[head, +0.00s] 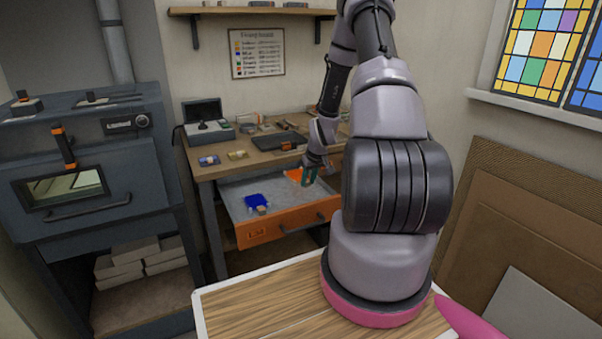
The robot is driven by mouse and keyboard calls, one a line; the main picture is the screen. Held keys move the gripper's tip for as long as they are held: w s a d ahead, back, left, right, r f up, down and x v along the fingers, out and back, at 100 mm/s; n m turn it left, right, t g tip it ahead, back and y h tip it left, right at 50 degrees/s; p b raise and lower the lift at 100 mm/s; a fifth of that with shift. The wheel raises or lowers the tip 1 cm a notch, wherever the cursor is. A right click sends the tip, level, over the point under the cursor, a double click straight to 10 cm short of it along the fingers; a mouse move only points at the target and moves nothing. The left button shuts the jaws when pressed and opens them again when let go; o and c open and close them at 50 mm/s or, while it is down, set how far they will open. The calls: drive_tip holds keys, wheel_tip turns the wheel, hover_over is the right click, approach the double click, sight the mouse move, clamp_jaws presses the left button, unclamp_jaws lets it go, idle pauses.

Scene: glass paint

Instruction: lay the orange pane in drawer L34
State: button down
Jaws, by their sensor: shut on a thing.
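The orange pane (293,174) is at my gripper (307,178), over the back right part of an open drawer (232,192). My gripper is shut on the pane, and its teal fingers point down. I cannot tell whether the pane touches the drawer floor. The drawer has an orange front with a label (257,234) too small to read surely. A blue piece (257,200) and a small tan block (262,210) lie inside it, left of my gripper.
The workbench (215,172) above the drawer holds a grey device (208,130), small coloured pieces (209,160) and a dark mat. A blue-grey kiln (80,160) stands at left. The drawer's left part has bare floor. Brown boards (525,220) lean at right.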

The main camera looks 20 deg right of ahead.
sight(307, 200)
drive_tip(key=shift+d+f, duration=0.1)
drive_tip(key=shift+f, duration=3.05)
drive_tip(key=c, duration=0.5)
unclamp_jaws()
drive_tip(key=shift+r, duration=3.45)
